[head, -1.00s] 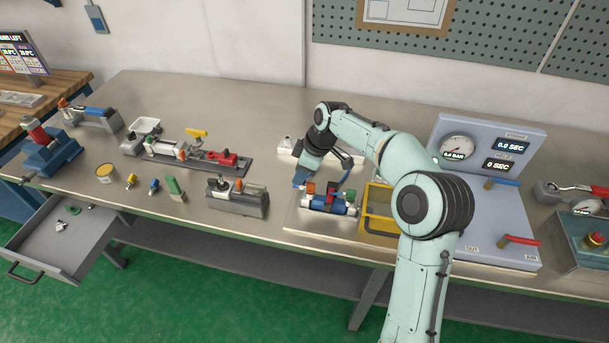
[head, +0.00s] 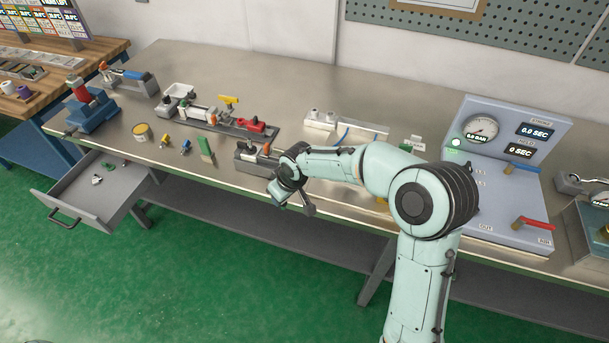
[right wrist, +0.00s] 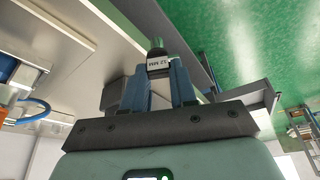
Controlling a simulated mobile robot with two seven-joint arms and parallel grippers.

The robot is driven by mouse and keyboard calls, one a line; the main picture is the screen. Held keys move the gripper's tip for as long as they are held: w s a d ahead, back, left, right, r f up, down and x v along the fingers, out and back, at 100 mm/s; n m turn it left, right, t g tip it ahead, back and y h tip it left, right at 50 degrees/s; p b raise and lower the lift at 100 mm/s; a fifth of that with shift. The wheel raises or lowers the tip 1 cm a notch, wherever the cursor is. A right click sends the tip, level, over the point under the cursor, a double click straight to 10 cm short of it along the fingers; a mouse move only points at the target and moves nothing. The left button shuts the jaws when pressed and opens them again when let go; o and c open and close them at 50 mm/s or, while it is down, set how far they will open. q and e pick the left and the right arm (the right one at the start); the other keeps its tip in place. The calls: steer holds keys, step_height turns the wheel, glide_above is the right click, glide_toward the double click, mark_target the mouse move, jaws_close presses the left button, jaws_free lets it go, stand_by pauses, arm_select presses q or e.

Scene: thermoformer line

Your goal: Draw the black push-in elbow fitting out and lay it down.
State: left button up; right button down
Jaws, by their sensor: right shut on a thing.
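My right gripper (right wrist: 158,72) shows in the right wrist view with two blue fingers. They are closed on a dark piece (right wrist: 157,44) with a white band that reads 12 MM. I cannot tell from its visible end whether this is the black elbow fitting. In the head view my right gripper (head: 278,194) is at the front edge of the bench, just in front of a grey fixture block (head: 248,156). My arm hides part of that block, and the held piece is not clear there. My left gripper is not in view.
A red-and-black clamp fixture (head: 225,130) stands behind the block. An open drawer (head: 112,192) hangs at the left front. A gauge panel (head: 505,150) stands right.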

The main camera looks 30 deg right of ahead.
steer(key=a+f+m, duration=0.2)
steer(key=a+f, duration=0.1)
steer(key=a, duration=0.2)
steer(key=shift+a+f+m+h, duration=0.3)
steer(key=shift+a+f+h, duration=0.1)
steer(key=shift+a+r, duration=0.1)
